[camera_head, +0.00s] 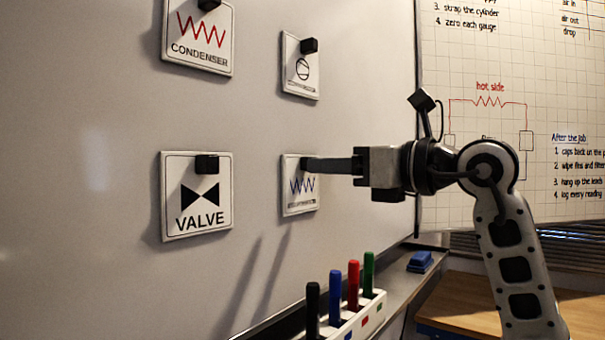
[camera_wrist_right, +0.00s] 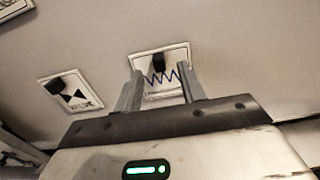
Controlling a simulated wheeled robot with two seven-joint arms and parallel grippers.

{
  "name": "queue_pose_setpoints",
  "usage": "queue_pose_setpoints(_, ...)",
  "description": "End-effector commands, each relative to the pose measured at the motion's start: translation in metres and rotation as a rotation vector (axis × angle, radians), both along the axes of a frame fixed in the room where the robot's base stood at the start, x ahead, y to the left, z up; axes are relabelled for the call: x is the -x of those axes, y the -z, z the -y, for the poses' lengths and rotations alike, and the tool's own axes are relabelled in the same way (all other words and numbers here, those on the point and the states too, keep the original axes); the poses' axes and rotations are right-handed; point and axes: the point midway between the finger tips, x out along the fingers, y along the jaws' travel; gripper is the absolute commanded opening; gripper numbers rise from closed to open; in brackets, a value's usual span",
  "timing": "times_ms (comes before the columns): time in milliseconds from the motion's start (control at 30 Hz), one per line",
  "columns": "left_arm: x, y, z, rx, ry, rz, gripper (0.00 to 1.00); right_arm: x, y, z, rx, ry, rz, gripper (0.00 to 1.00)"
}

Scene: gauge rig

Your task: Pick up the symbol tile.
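Several white symbol tiles with black knobs are on the whiteboard. The lower right tile (camera_head: 298,187), with a blue zigzag, also shows in the right wrist view (camera_wrist_right: 165,82). My right gripper (camera_head: 312,165) reaches to that tile's knob from the right. In the right wrist view its fingers (camera_wrist_right: 162,72) are apart, with the black knob (camera_wrist_right: 158,62) showing between them; I cannot tell whether they touch it. My left gripper is out of view.
A white holder (camera_head: 366,322) with black, blue, red and green markers stands below the board. A blue eraser (camera_head: 420,261) lies on the ledge to its right. A grid paper chart (camera_head: 500,120) hangs behind my right arm. The board between the tile columns is bare.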

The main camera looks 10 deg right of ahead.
Motion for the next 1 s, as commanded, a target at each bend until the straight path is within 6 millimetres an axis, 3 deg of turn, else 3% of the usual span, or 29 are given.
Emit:
queue_pose_setpoints(167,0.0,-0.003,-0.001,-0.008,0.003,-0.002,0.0,-0.015,-0.001,-0.012,-0.001,0.0,-0.001,0.4)
queue_pose_setpoints(400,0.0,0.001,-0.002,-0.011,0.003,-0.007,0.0,-0.016,0.0,-0.012,0.0,0.001,0.0,0.4)
queue_pose_setpoints(567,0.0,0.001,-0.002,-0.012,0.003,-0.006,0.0,-0.016,0.0,-0.012,0.0,0.001,0.0,0.0)
queue_pose_setpoints(1000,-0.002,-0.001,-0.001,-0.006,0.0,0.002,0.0,-0.013,-0.004,-0.01,0.0,0.002,0.004,0.0)
